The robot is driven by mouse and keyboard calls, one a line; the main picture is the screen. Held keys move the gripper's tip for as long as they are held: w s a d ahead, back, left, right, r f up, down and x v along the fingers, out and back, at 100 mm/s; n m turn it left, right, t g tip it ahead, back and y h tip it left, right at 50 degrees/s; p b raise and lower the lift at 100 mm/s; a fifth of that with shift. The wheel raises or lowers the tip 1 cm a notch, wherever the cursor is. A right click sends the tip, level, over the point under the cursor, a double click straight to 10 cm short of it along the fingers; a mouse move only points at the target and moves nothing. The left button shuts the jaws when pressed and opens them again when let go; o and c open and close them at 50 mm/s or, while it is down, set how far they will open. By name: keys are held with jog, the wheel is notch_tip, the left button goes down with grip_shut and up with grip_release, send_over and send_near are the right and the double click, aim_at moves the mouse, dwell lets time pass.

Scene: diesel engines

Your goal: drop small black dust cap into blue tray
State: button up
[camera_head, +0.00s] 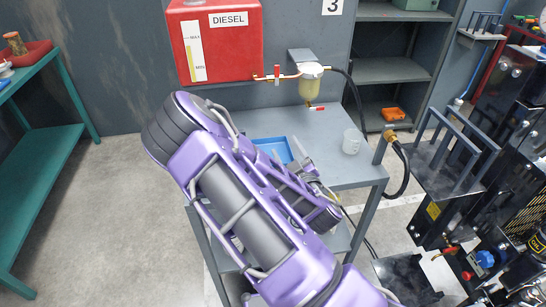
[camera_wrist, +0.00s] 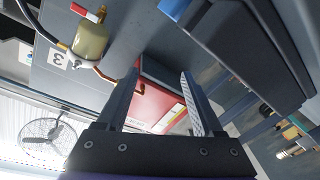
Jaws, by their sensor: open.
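The blue tray (camera_head: 272,148) lies on the grey bench top, partly hidden behind my purple arm. A blue edge, probably the same tray, shows at the top of the wrist view (camera_wrist: 174,8). My gripper (camera_wrist: 161,74) is open, with nothing visible between its fingers. In the head view it is partly hidden at the end of my arm, over the bench just right of the tray. I cannot make out the small black dust cap in either view.
A red diesel tank (camera_head: 215,45) hangs behind the bench (camera_head: 345,170). A filter bowl (camera_head: 312,82) with red-handled valves and a black hose is right of it. A white cup (camera_head: 351,141) stands at the bench's right. Engine equipment (camera_head: 450,190) crowds the right side.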

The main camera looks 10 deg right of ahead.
jog(key=s, duration=0.2)
jog(key=s+p, duration=0.1)
jog(key=s, duration=0.3)
jog(key=shift+d+r, duration=0.1)
jog(key=shift+d, duration=0.3)
jog(key=shift+s+p, duration=0.35)
jog(key=shift+s, duration=0.1)
